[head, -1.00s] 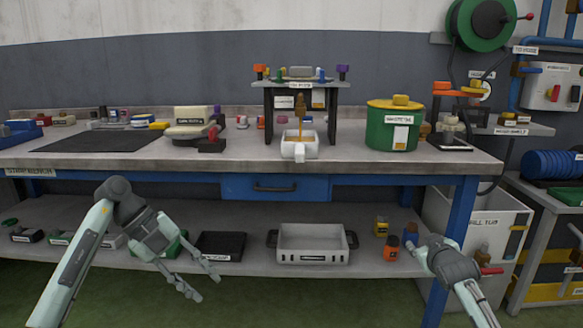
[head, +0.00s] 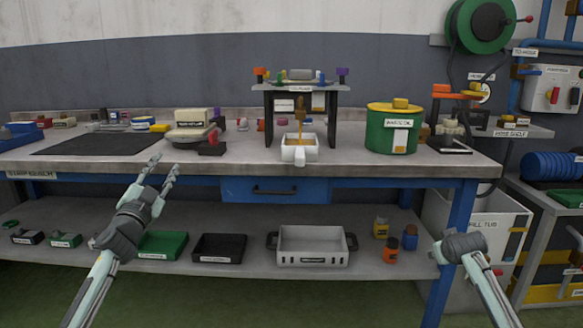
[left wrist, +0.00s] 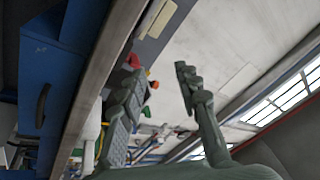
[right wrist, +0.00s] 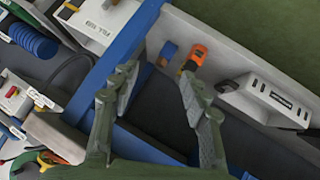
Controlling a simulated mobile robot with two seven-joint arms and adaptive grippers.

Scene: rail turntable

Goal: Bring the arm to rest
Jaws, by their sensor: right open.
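My left gripper (head: 165,166) is in front of the workbench (head: 240,168), its fingers pointing up towards the front edge. In the left wrist view its fingers (left wrist: 160,90) are spread with nothing between them. My right arm comes in at the lower right of the head view, beside the blue bench leg; its fingers do not show there. In the right wrist view the right gripper (right wrist: 155,80) is open and empty, with the orange bottle (right wrist: 193,58) and blue bottle (right wrist: 168,54) on the lower shelf beyond its fingertips.
The bench top carries a dark mat (head: 95,143), a small stand (head: 300,88) and a green pot with a yellow lid (head: 392,130). A blue drawer (head: 275,190) hangs below. Trays, including a grey one (head: 312,245), sit on the lower shelf. Open floor lies in front.

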